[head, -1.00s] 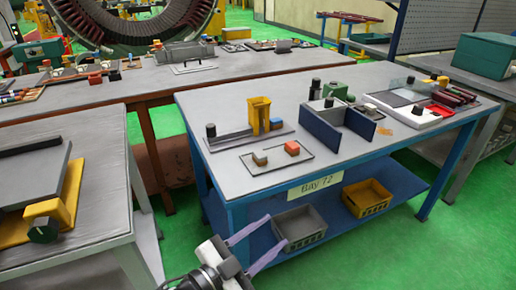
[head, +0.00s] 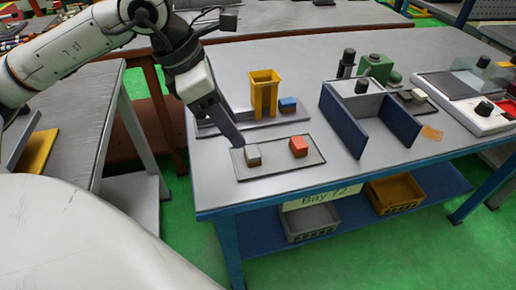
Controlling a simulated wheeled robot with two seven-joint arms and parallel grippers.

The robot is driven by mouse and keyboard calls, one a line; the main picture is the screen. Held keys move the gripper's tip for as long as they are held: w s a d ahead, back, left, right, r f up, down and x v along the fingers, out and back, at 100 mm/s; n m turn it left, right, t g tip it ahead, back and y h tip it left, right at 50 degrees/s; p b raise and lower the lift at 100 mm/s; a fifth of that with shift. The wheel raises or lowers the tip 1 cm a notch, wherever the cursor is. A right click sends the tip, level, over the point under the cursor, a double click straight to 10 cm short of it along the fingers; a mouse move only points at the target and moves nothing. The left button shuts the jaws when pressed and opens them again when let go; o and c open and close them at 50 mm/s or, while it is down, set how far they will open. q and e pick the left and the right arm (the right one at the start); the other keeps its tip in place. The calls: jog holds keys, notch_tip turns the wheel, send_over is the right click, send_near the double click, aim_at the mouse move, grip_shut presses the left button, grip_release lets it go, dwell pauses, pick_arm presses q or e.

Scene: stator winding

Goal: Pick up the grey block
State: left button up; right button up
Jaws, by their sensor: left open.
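The small grey block (head: 253,154) sits on the left part of a thin dark-edged tray (head: 276,166) near the front of the blue-framed table. An orange-red block (head: 298,146) sits on the same tray to its right. My left gripper (head: 236,140) reaches down from the upper left, with its fingers just behind and left of the grey block. It is open and holds nothing; the fingers overlap in this view, so the gap between them hardly shows. I cannot tell whether a fingertip touches the tray. My right gripper is out of view.
A yellow holder (head: 264,92) and a blue block (head: 288,104) stand on a plate behind the tray. A dark-blue-walled fixture (head: 343,118) stands to the right. The tabletop right of the tray is clear up to the fixture. Yellow (head: 396,192) and grey bins sit on the lower shelf.

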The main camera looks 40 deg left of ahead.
aim_at(250, 151)
pick_arm(q)
jog(key=x, duration=0.8)
jog(key=shift+d, duration=0.3)
jog(key=c, duration=0.8)
